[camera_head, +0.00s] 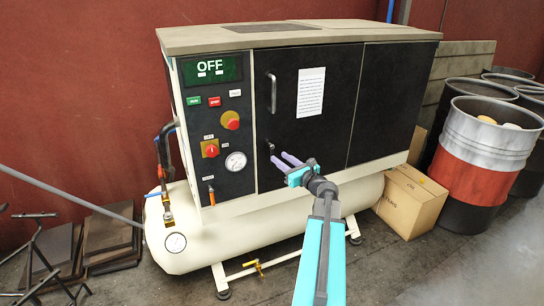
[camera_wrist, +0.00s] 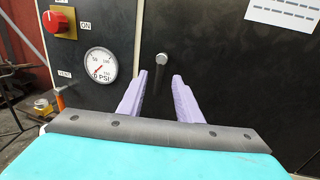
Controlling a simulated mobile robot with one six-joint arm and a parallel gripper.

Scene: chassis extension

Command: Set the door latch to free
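The door latch (camera_head: 270,147) is a small metal piece near the left edge of the black cabinet door (camera_head: 345,110), below the vertical door handle (camera_head: 272,92). In the wrist view the latch (camera_wrist: 161,62) is a short silver lever with a rounded end, seen between and beyond my fingertips. My gripper (camera_head: 280,159) is open and empty, just below and right of the latch in the head view. Its two lilac fingers (camera_wrist: 160,76) stand apart in the wrist view and appear not to touch the latch. The latch's exact setting is hard to tell.
The control panel left of the door has an OFF display (camera_head: 210,68), a red switch (camera_head: 211,148), a gauge (camera_head: 236,162) and an orange-handled vent valve (camera_head: 211,196). A white tank (camera_head: 240,235) lies below. A cardboard box (camera_head: 408,200) and drums (camera_head: 485,150) stand right.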

